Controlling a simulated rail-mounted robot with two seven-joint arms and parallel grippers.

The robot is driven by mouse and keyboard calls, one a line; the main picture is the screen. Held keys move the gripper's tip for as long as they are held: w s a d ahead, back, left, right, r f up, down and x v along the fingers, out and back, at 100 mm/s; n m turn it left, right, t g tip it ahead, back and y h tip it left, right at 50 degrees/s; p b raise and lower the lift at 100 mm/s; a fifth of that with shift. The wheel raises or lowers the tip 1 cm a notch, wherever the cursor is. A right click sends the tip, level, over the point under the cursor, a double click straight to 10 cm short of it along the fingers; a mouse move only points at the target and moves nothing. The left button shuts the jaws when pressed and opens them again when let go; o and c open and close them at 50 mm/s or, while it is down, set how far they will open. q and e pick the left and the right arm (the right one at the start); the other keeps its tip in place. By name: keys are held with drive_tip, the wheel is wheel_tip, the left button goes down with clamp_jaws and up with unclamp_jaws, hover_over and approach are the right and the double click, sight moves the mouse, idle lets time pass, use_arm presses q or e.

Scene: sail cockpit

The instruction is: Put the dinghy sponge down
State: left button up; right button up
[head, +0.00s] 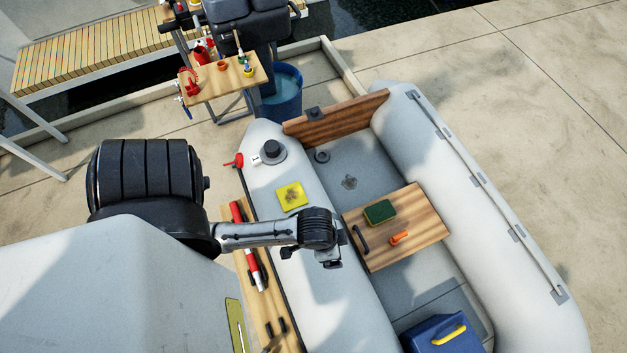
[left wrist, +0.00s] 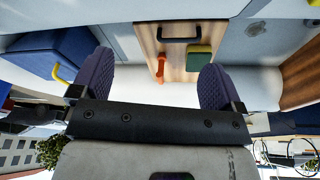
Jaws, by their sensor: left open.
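The dinghy sponge (head: 380,212), a block with a dark green top and a yellow edge, lies flat on the dinghy's wooden seat (head: 420,243). It also shows on the wood in the left wrist view (left wrist: 199,58). My left gripper (head: 332,262) is beside the seat, to the lower left of the sponge in the head view. In the left wrist view its two dark fingers (left wrist: 157,62) are spread wide with nothing held between them. The sponge is apart from the gripper. My right gripper is in neither view.
On the seat, an orange object (head: 399,237) and a black handle (head: 360,239) are close to the sponge. A yellow stained cloth (head: 291,195) lies on the left tube. A blue box (head: 438,335) stands in the dinghy's near end. The dinghy floor (head: 350,165) beyond the seat is mostly clear.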

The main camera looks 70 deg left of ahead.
use_arm(q)
drive_tip(key=shift+t+y, duration=0.3)
drive_tip(key=shift+y, duration=0.1)
drive_tip(key=s+r, duration=0.1)
drive_tip(key=s+a+r, duration=0.1)
drive_tip(key=s, duration=0.1)
drive_tip(key=s+r, duration=0.1)
drive_tip(key=shift+s+a+r, duration=0.2)
drive_tip(key=shift+s+a, duration=0.05)
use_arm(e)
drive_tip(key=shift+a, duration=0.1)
